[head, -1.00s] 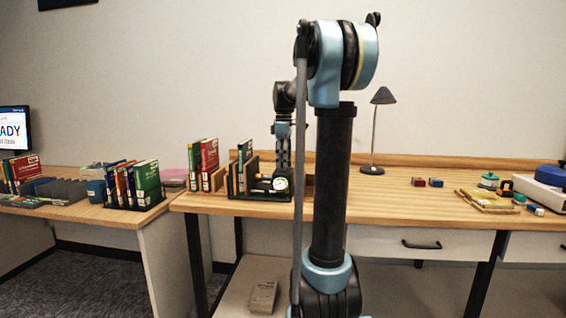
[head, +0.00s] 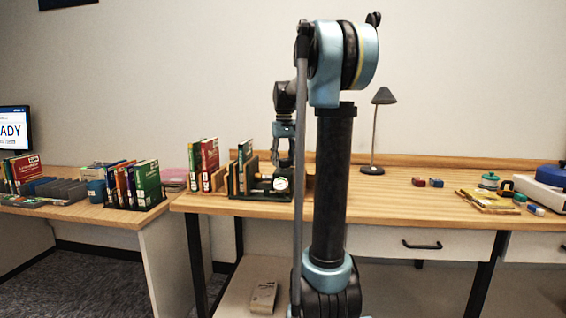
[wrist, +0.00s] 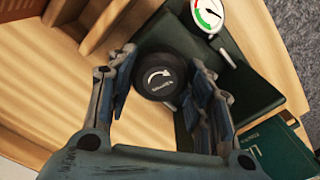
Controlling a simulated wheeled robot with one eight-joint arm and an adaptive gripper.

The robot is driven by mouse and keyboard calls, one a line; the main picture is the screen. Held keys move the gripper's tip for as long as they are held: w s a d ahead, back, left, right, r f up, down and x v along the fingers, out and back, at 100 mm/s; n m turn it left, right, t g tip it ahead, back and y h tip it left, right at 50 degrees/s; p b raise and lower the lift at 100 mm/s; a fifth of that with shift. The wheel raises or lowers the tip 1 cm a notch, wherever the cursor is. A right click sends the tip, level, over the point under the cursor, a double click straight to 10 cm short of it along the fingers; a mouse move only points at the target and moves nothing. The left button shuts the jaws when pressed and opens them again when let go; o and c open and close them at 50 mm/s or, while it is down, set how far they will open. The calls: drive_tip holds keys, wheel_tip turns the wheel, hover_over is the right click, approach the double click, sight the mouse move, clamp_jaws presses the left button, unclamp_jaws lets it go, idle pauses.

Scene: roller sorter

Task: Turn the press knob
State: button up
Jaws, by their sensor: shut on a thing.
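The press knob (wrist: 160,76) is a round black knob with a white curved arrow and small lettering on its face. It sits between the two fingers of my gripper (wrist: 160,88) in the wrist view, and the fingers are closed on its sides. The dark green press (wrist: 248,88) carries a round gauge (wrist: 208,14) with coloured bands and a needle.
Wooden dividers (wrist: 98,26) stand beside the knob. Upright books (head: 202,160) stand left of the press.

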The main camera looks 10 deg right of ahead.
drive_tip(key=m, duration=0.7)
drive_tip(key=shift+w, duration=0.1)
drive_tip(key=m, duration=1.6)
drive_tip(key=shift+m, duration=0.3)
drive_tip(key=m, duration=0.3)
drive_tip(key=shift+m, duration=2.2)
drive_tip(key=o, duration=1)
